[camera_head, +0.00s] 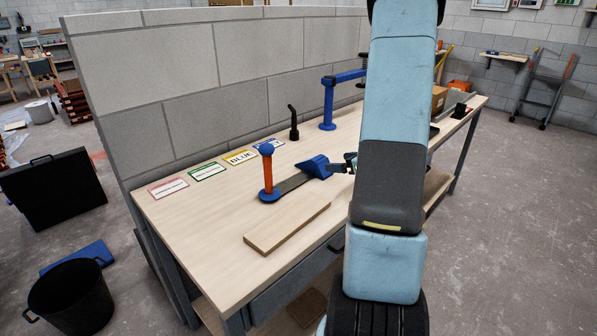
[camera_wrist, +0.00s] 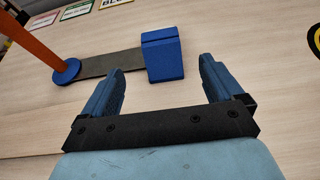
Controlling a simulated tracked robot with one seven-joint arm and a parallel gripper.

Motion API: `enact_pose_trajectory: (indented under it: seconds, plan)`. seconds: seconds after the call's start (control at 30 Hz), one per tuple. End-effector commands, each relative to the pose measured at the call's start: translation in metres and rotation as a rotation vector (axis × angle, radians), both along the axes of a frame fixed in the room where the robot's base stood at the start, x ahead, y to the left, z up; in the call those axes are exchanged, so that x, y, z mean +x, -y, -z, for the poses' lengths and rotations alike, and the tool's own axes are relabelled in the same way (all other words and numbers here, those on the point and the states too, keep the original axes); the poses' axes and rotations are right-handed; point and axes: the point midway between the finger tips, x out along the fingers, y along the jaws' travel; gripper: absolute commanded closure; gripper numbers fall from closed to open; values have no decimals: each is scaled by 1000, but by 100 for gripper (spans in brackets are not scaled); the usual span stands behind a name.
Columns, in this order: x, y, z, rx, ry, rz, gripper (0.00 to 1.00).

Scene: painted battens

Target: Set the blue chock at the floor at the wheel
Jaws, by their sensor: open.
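The blue chock (camera_head: 315,167) is a wedge-shaped block on the workbench top, at the end of a flat grey strip (camera_head: 291,183). In the wrist view the chock (camera_wrist: 162,55) shows just beyond my fingertips, roughly centred between them. The strip (camera_wrist: 112,64) runs from it to a blue disc (camera_wrist: 66,71) with an upright orange handle. My gripper (camera_wrist: 158,72) is open and empty, and I see no contact with the chock. In the head view my gripper (camera_head: 347,164) is partly hidden behind my arm. I cannot pick out the wheel with certainty.
A wooden board (camera_head: 287,228) lies near the front edge of the workbench (camera_head: 190,228). Label cards, including a yellow one (camera_head: 240,157), line the back by a block wall. A black bucket (camera_head: 71,297) and blue panel (camera_head: 77,258) are on the floor at left.

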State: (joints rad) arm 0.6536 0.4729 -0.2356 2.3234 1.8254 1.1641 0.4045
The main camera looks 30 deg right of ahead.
Motion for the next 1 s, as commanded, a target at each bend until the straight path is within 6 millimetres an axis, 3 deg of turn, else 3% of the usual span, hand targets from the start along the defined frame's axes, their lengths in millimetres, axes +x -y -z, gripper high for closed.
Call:
enact_pose_trajectory:
  seconds: [0.4,0.77,1.0]
  plan:
    - [57,-19,25,0,0,-3,6]
    - [77,-25,35,-1,0,-3,6]
    - [99,-32,52,-1,-1,-4,6]
